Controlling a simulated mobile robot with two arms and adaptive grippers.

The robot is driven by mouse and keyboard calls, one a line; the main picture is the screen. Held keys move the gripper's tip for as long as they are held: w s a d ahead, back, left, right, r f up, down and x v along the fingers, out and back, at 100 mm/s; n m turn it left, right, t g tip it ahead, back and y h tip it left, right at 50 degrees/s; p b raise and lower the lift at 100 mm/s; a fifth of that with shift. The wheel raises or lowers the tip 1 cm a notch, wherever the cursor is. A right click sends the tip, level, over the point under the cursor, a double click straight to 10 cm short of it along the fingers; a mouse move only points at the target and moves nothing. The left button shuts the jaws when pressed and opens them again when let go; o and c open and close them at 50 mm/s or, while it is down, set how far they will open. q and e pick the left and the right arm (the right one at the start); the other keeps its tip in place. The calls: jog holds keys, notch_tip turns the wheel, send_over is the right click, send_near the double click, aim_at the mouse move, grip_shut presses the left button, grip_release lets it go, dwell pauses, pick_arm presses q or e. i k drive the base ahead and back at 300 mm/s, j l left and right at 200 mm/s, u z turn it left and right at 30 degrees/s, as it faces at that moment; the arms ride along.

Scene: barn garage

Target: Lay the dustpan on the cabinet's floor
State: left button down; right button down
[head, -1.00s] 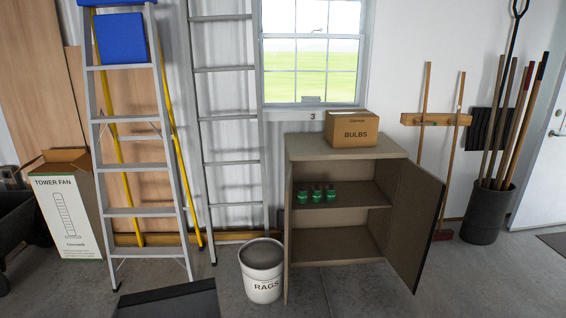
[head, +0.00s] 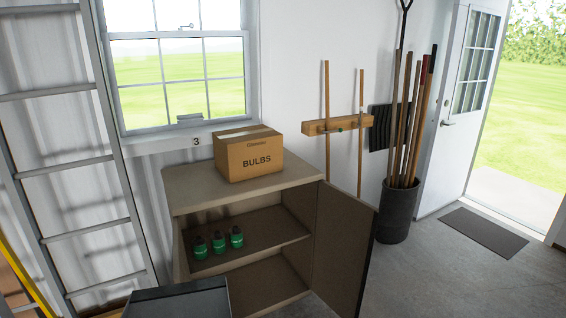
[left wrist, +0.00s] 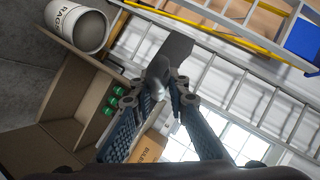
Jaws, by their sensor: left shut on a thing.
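The dark grey dustpan (head: 178,300) shows at the bottom of the head view, in front of the cabinet's lower left. In the left wrist view my left gripper (left wrist: 158,92) is shut on its handle, and the dustpan's flat pan (left wrist: 174,52) points away from the fingers. The cabinet (head: 248,195) stands open, its door (head: 345,245) swung out to the right. Its floor (head: 270,285) looks bare where it shows; its left part is hidden behind the dustpan. The cabinet also shows tilted in the left wrist view (left wrist: 70,95). My right gripper is in neither view.
Three green bottles (head: 218,243) stand on the cabinet's middle shelf. A box marked BULBS (head: 249,155) sits on top. A ladder (head: 70,170) leans at left. A rags bucket (left wrist: 78,28) shows in the left wrist view. Open concrete floor (head: 430,270) lies at right.

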aim_at(246, 287)
jog(key=i+l+z, duration=0.15)
jog(key=i+z, duration=0.7)
